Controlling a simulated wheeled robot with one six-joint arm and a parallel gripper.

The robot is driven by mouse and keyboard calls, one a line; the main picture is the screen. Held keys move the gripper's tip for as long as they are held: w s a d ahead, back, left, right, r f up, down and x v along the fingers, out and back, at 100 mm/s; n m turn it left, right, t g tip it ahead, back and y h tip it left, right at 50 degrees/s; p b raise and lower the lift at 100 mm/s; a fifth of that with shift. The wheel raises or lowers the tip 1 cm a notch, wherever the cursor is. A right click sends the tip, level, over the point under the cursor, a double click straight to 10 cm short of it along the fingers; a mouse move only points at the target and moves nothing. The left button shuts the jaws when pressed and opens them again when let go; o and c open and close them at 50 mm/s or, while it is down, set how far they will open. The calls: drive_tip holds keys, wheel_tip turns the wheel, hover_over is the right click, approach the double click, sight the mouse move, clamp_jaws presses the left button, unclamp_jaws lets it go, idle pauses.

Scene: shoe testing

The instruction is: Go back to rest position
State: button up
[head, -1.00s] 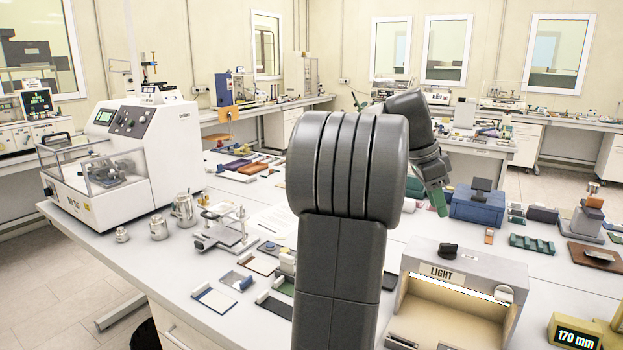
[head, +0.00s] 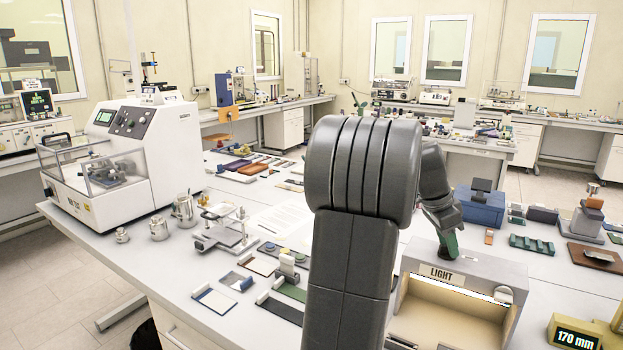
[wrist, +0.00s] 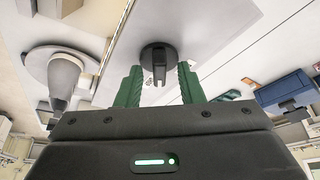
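My gripper (head: 448,244) is just above the top of the grey light box (head: 470,268), right of my dark arm in the head view. In the wrist view its two green fingers (wrist: 160,70) stand apart with nothing held between them. In the head view my gripper hides the place of this knob on the box top.
A blue box (head: 480,205) stands behind the light box, with a green ridged block (head: 531,244) to its right. A yellow gauge (head: 580,330) reads 170 mm at the lower right. A white testing machine (head: 135,160) and metal pots stand on the left.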

drive_tip(key=n+t, duration=0.1)
drive_tip(key=n, duration=0.1)
drive_tip(key=n+t, duration=0.1)
drive_tip(key=n, duration=0.2)
drive_tip(key=shift+s+n+y, duration=0.15)
drive_tip(key=shift+n+y, duration=0.15)
drive_tip(key=shift+y, duration=0.1)
drive_tip(key=n, duration=0.2)
drive_tip(key=n+t+y, duration=0.1)
drive_tip(key=n, duration=0.1)
drive_tip(key=shift+s+d+n, duration=0.1)
drive_tip(key=shift+d+n, duration=0.05)
drive_tip(key=shift+n, duration=0.15)
drive_tip(key=shift+r+n+t, duration=0.2)
drive_tip(key=shift+n+t, duration=0.1)
drive_tip(key=v, duration=0.7)
drive_tip(key=shift+r, duration=0.15)
drive_tip(key=shift+y, duration=0.3)
